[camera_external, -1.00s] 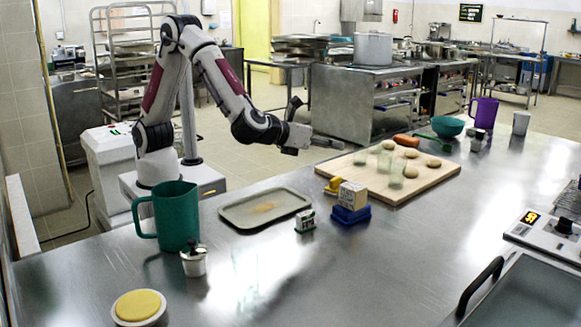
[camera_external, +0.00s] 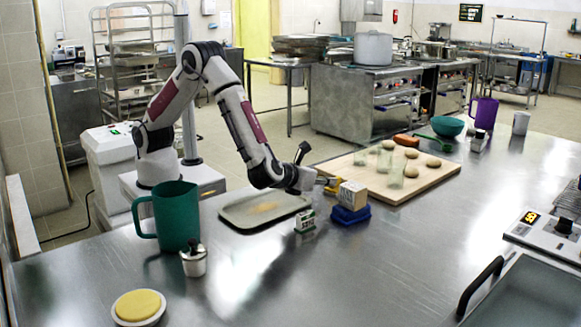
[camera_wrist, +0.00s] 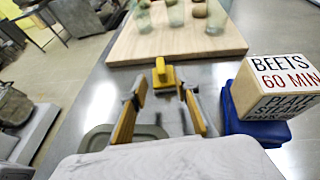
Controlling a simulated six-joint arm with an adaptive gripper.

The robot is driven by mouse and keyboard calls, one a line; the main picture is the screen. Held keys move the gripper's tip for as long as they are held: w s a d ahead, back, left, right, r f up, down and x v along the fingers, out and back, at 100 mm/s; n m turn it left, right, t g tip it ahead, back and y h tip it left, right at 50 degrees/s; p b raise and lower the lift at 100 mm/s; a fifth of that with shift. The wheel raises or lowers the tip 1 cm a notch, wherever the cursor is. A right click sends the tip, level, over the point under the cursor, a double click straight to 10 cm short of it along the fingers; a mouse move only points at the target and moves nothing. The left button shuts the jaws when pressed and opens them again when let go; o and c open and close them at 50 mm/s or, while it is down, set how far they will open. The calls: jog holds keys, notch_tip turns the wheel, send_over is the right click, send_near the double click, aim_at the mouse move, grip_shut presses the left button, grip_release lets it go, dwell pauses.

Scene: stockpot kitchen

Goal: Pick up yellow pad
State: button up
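A small yellow pad (camera_external: 334,184) with a raised yellow block on it lies by the near left edge of the cutting board. In the wrist view the yellow pad (camera_wrist: 163,74) is just beyond my fingertips, centred between them. My gripper (camera_wrist: 161,90) is open and empty, its two fingers standing apart and pointing at the pad. In the external view my gripper (camera_external: 315,180) is low over the table beside the pad and partly covers it. Another yellow round piece (camera_external: 139,304) sits in a white dish at the front left.
A wooden block with lettering (camera_wrist: 275,85) stands in a blue holder (camera_wrist: 240,122) close on the right. A cutting board (camera_external: 420,180) with glasses and dough lies behind. A grey tray (camera_external: 235,219) is on the left, near a small white-green box (camera_external: 305,221).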

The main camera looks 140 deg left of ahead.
aim_at(337, 177)
jog(key=shift+x, duration=1.3)
jog(key=shift+a, duration=0.15)
jog(key=shift+r+x, duration=0.15)
jog(key=shift+x, duration=1.1)
jog(key=shift+r+x, duration=0.15)
jog(key=shift+x, duration=1.1)
jog(key=shift+a, duration=0.1)
grip_shut()
